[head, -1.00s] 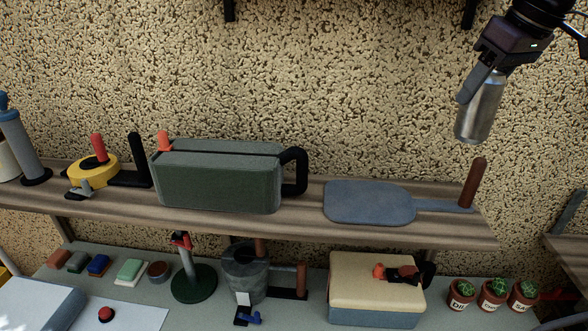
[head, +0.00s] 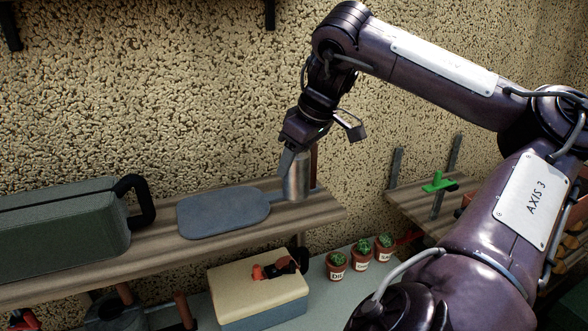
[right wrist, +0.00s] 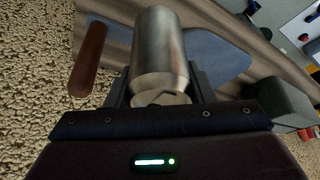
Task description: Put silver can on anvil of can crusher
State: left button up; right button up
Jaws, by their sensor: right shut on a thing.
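The silver can (head: 298,178) is in my right gripper (head: 292,158), held nearly upright over the right end of the upper wooden shelf. In the right wrist view the can (right wrist: 160,50) sits between the two fingers. In the head view it overlaps the thin bar beside the flat blue-grey plate (head: 222,213), in front of the brown upright handle (head: 314,165). I cannot tell whether its bottom touches anything. I cannot tell for sure which part is the can crusher's anvil; the plate, bar and handle look like one device. My left gripper is out of view.
A green box-like device (head: 60,228) with a black handle stands left on the shelf (head: 160,245). Below are a cream-topped blue box (head: 262,296) and small potted cacti (head: 360,258). A second shelf with a green item (head: 438,183) is at the right.

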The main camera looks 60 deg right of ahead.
aim_at(294, 176)
jog(key=shift+w+f, duration=0.1)
jog(key=shift+f, duration=1.9)
jog(key=shift+a+f, duration=0.1)
jog(key=o, duration=1)
jog(key=shift+c, duration=0.2)
